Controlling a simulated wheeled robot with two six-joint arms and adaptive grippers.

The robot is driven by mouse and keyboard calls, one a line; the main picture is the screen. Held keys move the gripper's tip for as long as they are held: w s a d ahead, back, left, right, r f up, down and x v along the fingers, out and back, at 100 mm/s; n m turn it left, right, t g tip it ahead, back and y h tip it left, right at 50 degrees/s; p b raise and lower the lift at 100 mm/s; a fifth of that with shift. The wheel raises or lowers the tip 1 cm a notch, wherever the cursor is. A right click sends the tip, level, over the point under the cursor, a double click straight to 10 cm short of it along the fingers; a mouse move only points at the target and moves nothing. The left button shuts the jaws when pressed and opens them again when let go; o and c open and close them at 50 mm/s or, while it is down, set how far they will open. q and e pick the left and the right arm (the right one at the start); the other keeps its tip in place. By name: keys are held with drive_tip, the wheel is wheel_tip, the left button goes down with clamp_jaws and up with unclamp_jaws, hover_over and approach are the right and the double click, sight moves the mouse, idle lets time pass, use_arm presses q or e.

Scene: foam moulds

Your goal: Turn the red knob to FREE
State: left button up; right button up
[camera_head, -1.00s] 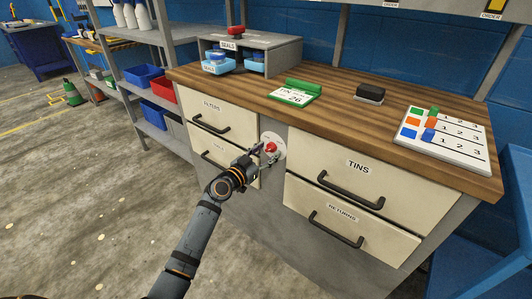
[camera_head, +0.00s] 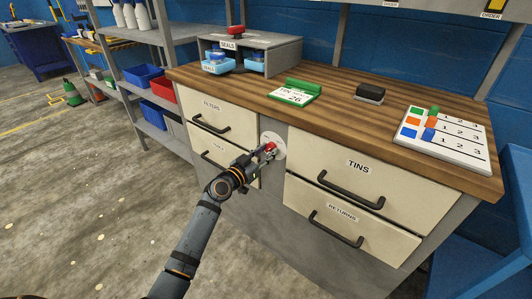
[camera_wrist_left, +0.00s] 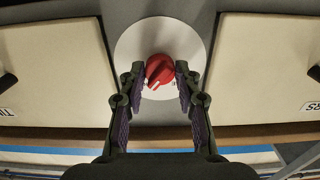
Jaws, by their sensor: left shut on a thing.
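The red knob (camera_head: 270,147) sits on a round pale dial plate on the grey panel between the drawers. In the left wrist view the knob (camera_wrist_left: 159,70) shows a white pointer mark near its lower edge, and the dial plate (camera_wrist_left: 160,32) surrounds it. The dial's lettering is too small to read. My left gripper (camera_head: 263,152) reaches the knob from the front. In the wrist view its two fingers (camera_wrist_left: 160,80) stand on either side of the knob, shut on it. My right gripper is not in view.
The drawers marked TINS (camera_head: 358,180) and RETURNS (camera_head: 345,225) are right of the dial, with protruding black handles. The FILTERS drawer (camera_head: 215,118) is left of it. The wooden worktop (camera_head: 330,117) lies above. Open floor is at the left.

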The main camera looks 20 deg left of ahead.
use_arm(q)
drive_tip(key=n, duration=0.3)
drive_tip(key=shift+n, duration=2.5)
drive_tip(key=shift+n+p, duration=0.3)
drive_tip(key=shift+n, duration=0.1)
drive_tip(key=shift+r+n, duration=0.1)
drive_tip(key=shift+n, duration=0.8)
drive_tip(key=n+p, duration=0.1)
drive_tip(key=n, duration=0.3)
drive_tip(key=shift+n+p, duration=0.3)
drive_tip(key=shift+p, duration=0.1)
drive_tip(key=shift+n, duration=0.6)
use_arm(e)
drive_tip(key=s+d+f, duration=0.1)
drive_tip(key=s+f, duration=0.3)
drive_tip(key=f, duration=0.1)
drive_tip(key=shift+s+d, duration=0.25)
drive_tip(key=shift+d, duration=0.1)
use_arm(q)
drive_tip(key=shift+d+n, duration=0.1)
drive_tip(key=shift+n, duration=0.2)
